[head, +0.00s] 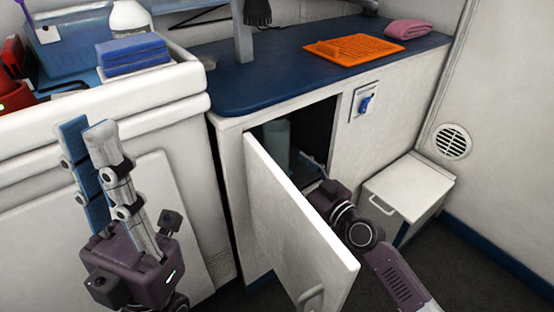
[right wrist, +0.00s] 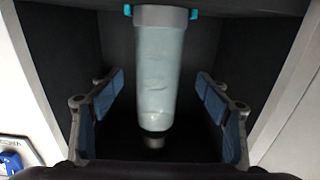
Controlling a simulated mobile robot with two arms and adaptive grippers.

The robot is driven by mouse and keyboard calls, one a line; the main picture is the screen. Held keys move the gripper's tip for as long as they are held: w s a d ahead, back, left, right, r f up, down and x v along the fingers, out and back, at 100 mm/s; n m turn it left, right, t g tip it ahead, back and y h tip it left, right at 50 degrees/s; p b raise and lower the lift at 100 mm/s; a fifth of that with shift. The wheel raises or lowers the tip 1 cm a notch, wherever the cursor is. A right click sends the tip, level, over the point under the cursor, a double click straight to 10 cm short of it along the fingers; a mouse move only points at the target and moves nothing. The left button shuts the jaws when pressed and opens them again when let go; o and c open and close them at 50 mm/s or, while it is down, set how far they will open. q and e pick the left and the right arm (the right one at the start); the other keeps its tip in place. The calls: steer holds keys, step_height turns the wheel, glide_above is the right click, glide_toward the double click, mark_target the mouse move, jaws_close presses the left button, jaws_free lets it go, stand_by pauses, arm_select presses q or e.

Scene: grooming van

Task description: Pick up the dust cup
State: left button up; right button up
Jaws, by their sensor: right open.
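The dust cup is a pale, translucent cylinder with teal clips at one end (right wrist: 155,75). In the head view it shows as a grey-green cylinder (head: 277,143) inside the open cabinet. My right gripper (right wrist: 160,88) is open, its blue-padded fingers on either side of the cup with clear gaps. In the head view, the right gripper's fingers (head: 311,166) are mostly hidden at the cabinet opening. My left gripper (head: 88,124) points up in front of the white tub unit, open and empty.
The white cabinet door (head: 290,215) stands open, close to my right arm. The blue counter (head: 260,80) above holds an orange mat (head: 355,49) and a pink towel (head: 411,29). A white step box (head: 408,190) stands at the right. A blue switch (head: 365,103) is beside the opening.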

mark_target(276, 155)
steer(key=b+x, duration=0.1)
steer(key=x, duration=0.5)
steer(key=shift+w+f, duration=0.1)
steer(key=shift+w, duration=0.05)
steer(key=shift+c, duration=0.5)
steer(key=c, duration=1.2)
